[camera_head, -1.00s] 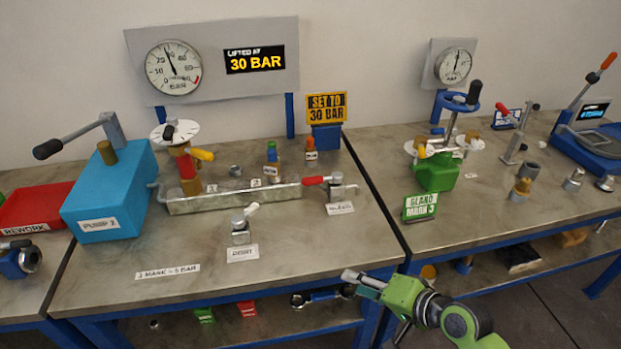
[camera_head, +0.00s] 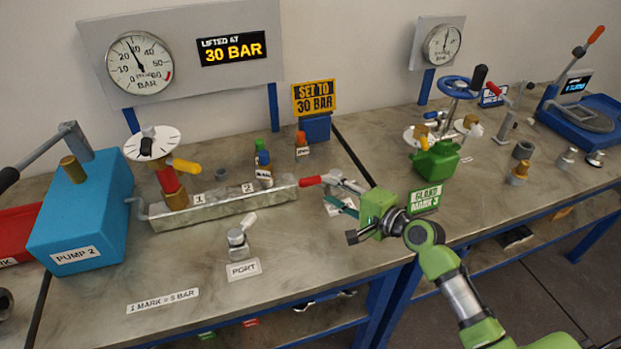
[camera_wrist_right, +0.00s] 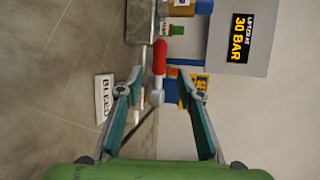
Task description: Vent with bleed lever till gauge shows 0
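The bleed lever (camera_head: 311,181) has a red handle and sits at the right end of the metal manifold (camera_head: 225,208). It also shows in the wrist view as a red handle (camera_wrist_right: 160,57). The large round gauge (camera_head: 139,63) stands on the back panel, its needle pointing up and left, between about 20 and 30. My right gripper (camera_head: 341,195) is just right of the lever. In the wrist view my right gripper (camera_wrist_right: 160,85) is open, the lever ahead between its spread fingertips, with no clear contact. My left gripper is out of view.
The display (camera_head: 232,47) reads 30 BAR. A port fitting (camera_head: 238,242) stands in front of the manifold. A green vessel (camera_head: 436,160) and the green sign (camera_head: 425,199) are close to my right wrist. The front of the bench is mostly clear.

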